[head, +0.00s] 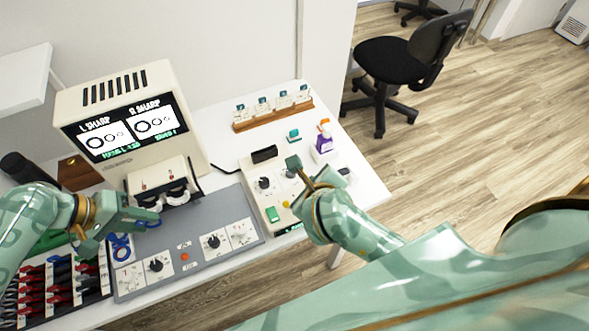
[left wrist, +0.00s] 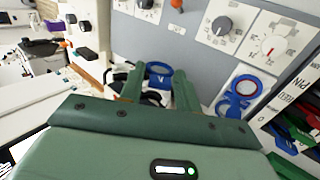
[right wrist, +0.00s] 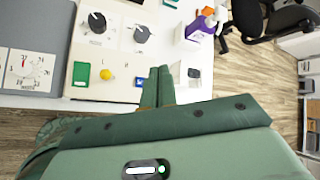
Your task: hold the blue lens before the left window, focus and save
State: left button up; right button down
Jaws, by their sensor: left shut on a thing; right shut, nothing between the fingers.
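My left gripper (head: 150,216) is shut on a blue-rimmed lens (head: 149,223), which shows between its fingers (left wrist: 158,88) in the left wrist view (left wrist: 158,71). The lens is just below and left of the pair of dark eyepieces (head: 177,195) on the cream machine; I cannot tell whether it lines up with the left one. The machine's screen (head: 126,127) reads "L SHARP" and "R SHARP" over ring pictures, with a green focus line and what looks like "SAVED" beneath. My right gripper (head: 294,165) is shut and empty above the control box (head: 250,172); its fingers touch each other (right wrist: 160,88).
The box has knobs (right wrist: 97,22), a green button (right wrist: 81,72) and a yellow button (right wrist: 107,75). A grey dial panel (head: 193,262) lies before the machine. Another blue piece with rings (head: 120,246) lies by the lens rack (head: 62,283). A purple bottle (head: 324,143) stands far right.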

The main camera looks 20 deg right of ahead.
jog(key=v, duration=0.7)
jog(key=shift+r, duration=0.2)
jog(key=shift+s+a, duration=0.1)
jog(key=shift+s, duration=0.05)
